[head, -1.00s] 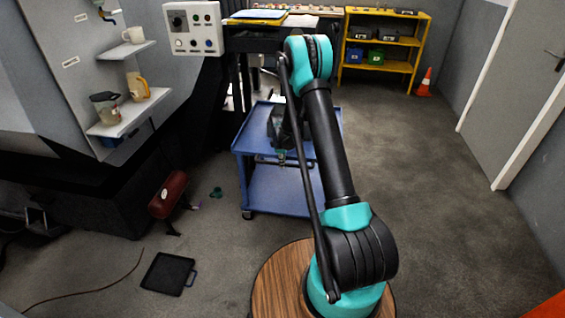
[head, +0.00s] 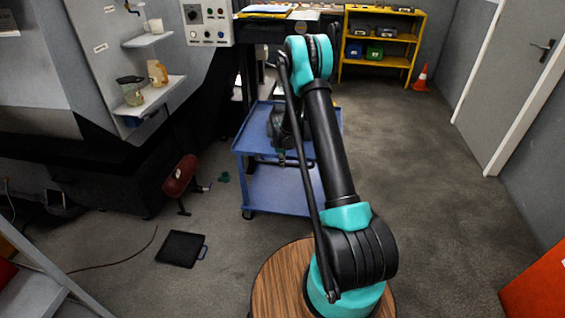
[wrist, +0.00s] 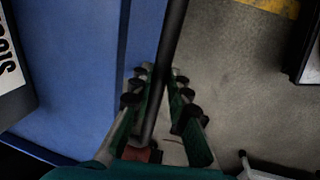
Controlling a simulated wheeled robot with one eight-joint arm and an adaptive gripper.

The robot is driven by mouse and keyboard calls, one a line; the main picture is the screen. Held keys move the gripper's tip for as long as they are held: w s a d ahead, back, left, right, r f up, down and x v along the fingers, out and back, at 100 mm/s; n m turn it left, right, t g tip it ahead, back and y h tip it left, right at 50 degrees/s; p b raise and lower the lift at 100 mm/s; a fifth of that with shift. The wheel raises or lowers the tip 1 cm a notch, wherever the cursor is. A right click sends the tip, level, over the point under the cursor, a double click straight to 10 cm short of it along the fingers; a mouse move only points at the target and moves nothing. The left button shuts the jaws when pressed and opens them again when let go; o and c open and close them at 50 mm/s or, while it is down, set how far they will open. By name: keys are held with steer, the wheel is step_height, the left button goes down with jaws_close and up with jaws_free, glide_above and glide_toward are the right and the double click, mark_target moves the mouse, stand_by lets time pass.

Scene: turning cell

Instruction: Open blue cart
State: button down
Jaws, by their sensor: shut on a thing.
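The blue cart (head: 285,190) stands in front of me in the head view, with an upper tray and a lower shelf. My arm reaches over it and hides part of its top and right side. My gripper (head: 281,157) is at the cart's near side, small and dark there. In the wrist view, my gripper (wrist: 160,80) is shut around a dark bar (wrist: 172,40), with a green finger on each side of it. The bar runs alongside the cart's blue surface (wrist: 75,70), which fills the left.
A machine with a control panel (head: 207,22) stands at the left. A red cylinder (head: 180,176) and a black tray (head: 181,249) are on the floor. A yellow shelf (head: 385,60) and an orange cone (head: 422,77) stand behind. An orange object (head: 538,290) is near right. Floor right of the cart is clear.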

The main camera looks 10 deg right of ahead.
steer(key=c, duration=1.4)
jaws_free()
steer(key=shift+c, duration=0.2)
step_height(320, 180, up, 12)
steer(key=s, duration=0.2)
steer(key=shift+a, duration=0.4)
steer(key=shift+s, duration=0.15)
steer(key=s+d+r+m+t, duration=0.1)
steer(key=s+d+r+m, duration=0.2)
steer(key=s, duration=0.6)
steer(key=s+r+m, duration=0.4)
steer(key=s+r, duration=0.1)
steer(key=s, duration=0.4)
steer(key=s+d+r+m+t, duration=0.1)
steer(key=s+d+r+m, duration=0.2)
steer(key=s, duration=0.6)
steer(key=s+f+m, duration=0.1)
steer(key=s+m, duration=0.3)
steer(key=s, duration=0.8)
steer(key=shift+a+y, duration=0.3)
steer(key=shift+a, duration=0.1)
